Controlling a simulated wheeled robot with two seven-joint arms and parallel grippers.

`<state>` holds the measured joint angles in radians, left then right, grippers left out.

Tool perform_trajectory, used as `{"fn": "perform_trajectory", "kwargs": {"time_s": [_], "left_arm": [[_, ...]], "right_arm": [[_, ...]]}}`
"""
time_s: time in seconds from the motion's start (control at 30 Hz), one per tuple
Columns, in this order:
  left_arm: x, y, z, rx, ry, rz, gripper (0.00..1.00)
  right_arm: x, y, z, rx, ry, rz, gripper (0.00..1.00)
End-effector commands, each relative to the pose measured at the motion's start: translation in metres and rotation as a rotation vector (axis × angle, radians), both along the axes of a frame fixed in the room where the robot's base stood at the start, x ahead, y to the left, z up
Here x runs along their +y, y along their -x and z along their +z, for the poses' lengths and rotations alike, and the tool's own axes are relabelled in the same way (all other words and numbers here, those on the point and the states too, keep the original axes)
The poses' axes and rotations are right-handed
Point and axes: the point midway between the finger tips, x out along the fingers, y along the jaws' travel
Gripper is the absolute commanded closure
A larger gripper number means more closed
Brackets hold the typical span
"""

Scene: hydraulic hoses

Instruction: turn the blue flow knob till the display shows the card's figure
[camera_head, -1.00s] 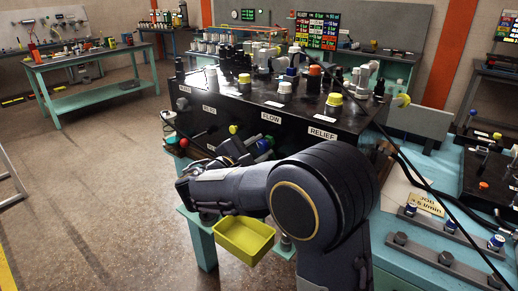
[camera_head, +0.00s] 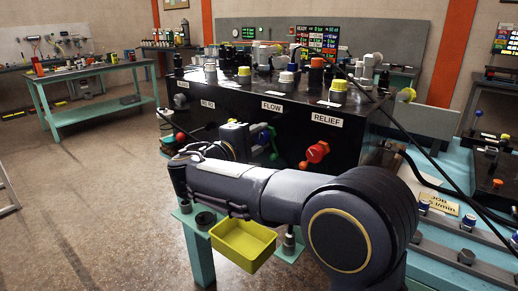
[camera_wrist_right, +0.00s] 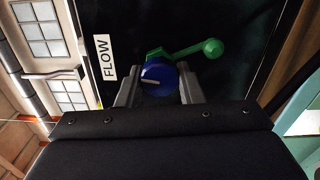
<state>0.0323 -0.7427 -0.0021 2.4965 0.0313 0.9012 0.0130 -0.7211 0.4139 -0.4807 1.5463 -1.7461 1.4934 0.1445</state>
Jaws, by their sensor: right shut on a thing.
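The blue flow knob (camera_wrist_right: 157,78), with a pale pointer line, sits on the black panel beside the FLOW label (camera_wrist_right: 105,57). My right gripper (camera_wrist_right: 159,88) is shut on it, one finger on each side. In the head view my right gripper (camera_head: 250,138) is at the panel front below FLOW, and the knob is mostly hidden there. A green lever (camera_wrist_right: 200,49) sticks out behind the knob. The lit display (camera_head: 320,35) stands at the back; its figures are too small to read surely. The job card (camera_head: 437,203) reads l/min, its number partly covered by a black hose. My left gripper is out of view.
A red knob (camera_head: 316,152) sits under the RELIEF label, right of my gripper. A yellow tray (camera_head: 243,244) is below my right forearm. Black hoses cross the right side. Several capped fittings stand on the black box. Floor at left is clear.

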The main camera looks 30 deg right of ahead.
Motion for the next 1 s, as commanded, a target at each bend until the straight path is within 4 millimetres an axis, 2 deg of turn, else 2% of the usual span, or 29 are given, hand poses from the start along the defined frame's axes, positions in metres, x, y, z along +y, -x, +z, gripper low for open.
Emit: {"fn": "perform_trajectory", "kwargs": {"time_s": [0.03,0.2,0.77,0.8,0.93,1.0], "left_arm": [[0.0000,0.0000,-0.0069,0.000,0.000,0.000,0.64],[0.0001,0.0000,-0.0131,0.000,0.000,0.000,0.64],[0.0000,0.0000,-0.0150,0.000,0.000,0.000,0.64],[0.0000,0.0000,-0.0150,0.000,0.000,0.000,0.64],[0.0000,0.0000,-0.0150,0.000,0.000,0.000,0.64],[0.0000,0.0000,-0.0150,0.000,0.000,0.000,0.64]], "right_arm": [[0.0005,0.0000,-0.0041,-0.020,-0.010,0.001,0.89],[0.0006,0.0000,-0.0026,-0.070,-0.031,0.001,0.89],[0.0006,0.0000,-0.0009,-0.096,-0.043,0.001,0.89],[0.0006,0.0000,-0.0009,-0.095,-0.043,0.001,0.61],[0.0006,0.0000,-0.0006,-0.096,-0.042,0.000,0.45],[0.0004,0.0000,-0.0004,-0.096,-0.042,0.000,0.45]]}}
